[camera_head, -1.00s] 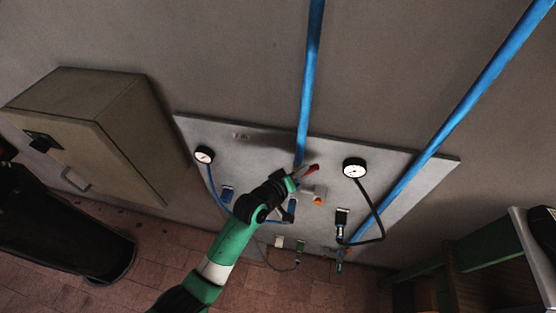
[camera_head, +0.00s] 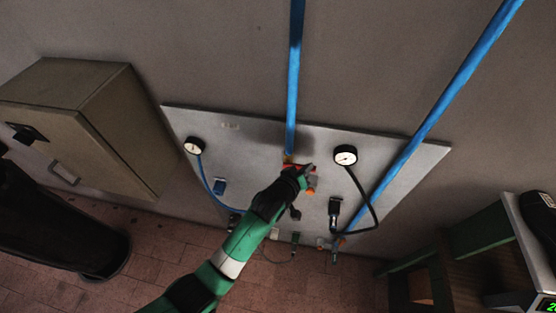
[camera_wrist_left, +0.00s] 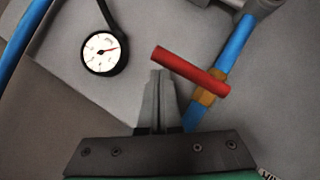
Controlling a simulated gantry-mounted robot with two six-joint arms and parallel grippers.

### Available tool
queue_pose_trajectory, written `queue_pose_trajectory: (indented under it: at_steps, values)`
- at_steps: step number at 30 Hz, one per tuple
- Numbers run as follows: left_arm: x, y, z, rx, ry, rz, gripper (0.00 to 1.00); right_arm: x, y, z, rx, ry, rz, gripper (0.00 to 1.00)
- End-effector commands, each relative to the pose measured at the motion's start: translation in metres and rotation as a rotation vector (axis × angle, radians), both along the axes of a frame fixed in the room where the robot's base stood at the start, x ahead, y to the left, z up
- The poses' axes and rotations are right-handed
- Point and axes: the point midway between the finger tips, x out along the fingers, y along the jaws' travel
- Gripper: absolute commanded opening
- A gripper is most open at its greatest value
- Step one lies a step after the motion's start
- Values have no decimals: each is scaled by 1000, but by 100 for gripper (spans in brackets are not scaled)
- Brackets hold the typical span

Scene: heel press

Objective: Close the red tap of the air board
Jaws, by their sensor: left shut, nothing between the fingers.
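The red tap handle (camera_wrist_left: 190,70) shows in the left wrist view. It lies roughly square across the blue pipe, at a brass-coloured fitting (camera_wrist_left: 207,92). In the head view only a bit of red (camera_head: 290,167) shows beside my left gripper (camera_head: 306,173), which partly hides the tap. My left gripper also shows in the wrist view (camera_wrist_left: 160,77); its fingers are shut and empty, with the tips close to the free end of the handle. I cannot tell whether they touch it. The grey air board (camera_head: 400,153) is on the wall. My right gripper is not in view.
Gauges (camera_head: 345,155) (camera_head: 194,145) sit on the board either side of the tap. A black hose (camera_head: 372,205) loops at the right. Blue pipes (camera_head: 294,80) (camera_head: 440,100) run up the wall. A cabinet (camera_head: 75,120) stands left; a bench (camera_head: 470,233) stands right.

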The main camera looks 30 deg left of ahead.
Motion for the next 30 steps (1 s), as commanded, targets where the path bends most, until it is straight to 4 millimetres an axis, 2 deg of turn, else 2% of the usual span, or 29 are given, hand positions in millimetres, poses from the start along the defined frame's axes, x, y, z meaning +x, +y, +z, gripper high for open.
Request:
queue_pose_trajectory:
  at_steps: [6,23,26,30]
  values:
    - [0,-1,-4,0,0,0,0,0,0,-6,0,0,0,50]
    - [0,-2,-6,0,4,-1,0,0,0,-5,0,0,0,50]
    - [-1,-2,3,-1,5,-2,0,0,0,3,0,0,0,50]
    - [-3,-4,31,0,1,-4,0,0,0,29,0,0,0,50]
